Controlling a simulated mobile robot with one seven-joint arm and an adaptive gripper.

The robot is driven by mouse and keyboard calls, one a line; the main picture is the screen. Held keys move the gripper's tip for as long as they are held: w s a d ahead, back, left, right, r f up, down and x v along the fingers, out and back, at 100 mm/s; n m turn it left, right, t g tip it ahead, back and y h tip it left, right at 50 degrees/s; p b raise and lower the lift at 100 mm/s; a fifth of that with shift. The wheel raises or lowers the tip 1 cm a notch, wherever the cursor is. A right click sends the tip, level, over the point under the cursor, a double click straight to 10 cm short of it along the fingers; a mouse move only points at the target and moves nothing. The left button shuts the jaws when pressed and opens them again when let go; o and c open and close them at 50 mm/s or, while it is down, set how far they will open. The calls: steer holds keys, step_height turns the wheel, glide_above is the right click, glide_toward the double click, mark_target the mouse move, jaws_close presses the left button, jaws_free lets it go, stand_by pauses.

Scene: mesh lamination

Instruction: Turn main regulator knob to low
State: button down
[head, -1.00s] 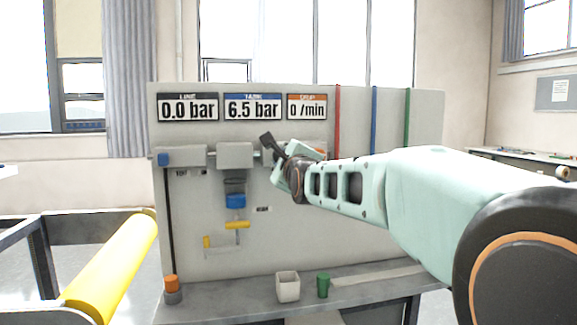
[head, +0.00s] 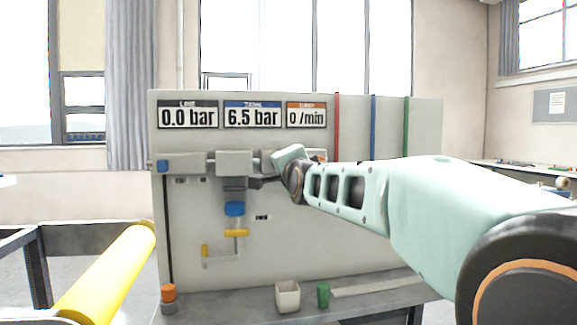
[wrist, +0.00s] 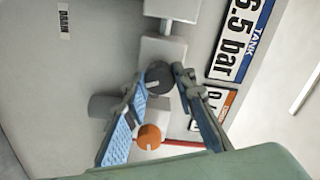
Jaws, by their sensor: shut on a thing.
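In the wrist view a dark grey round knob (wrist: 159,75), which I take for the main regulator knob, sits between the blue-padded fingers of my gripper (wrist: 157,82). The gripper is shut on it. A thin mark shows on the knob's face; I cannot read its setting. In the head view my gripper (head: 264,177) is at the panel, right of a grey block (head: 234,163), and its own wrist hides the knob.
An orange knob (wrist: 149,137) lies close to the fingers. The panel (head: 330,230) shows LINE 0.0 bar, TANK 6.5 bar and 0 /min.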

steer(key=shift+a+n+b, duration=0.1)
steer(key=shift+n+b, duration=2.25)
steer(key=shift+n, duration=13.05)
steer(key=c, duration=1.6)
jaws_free()
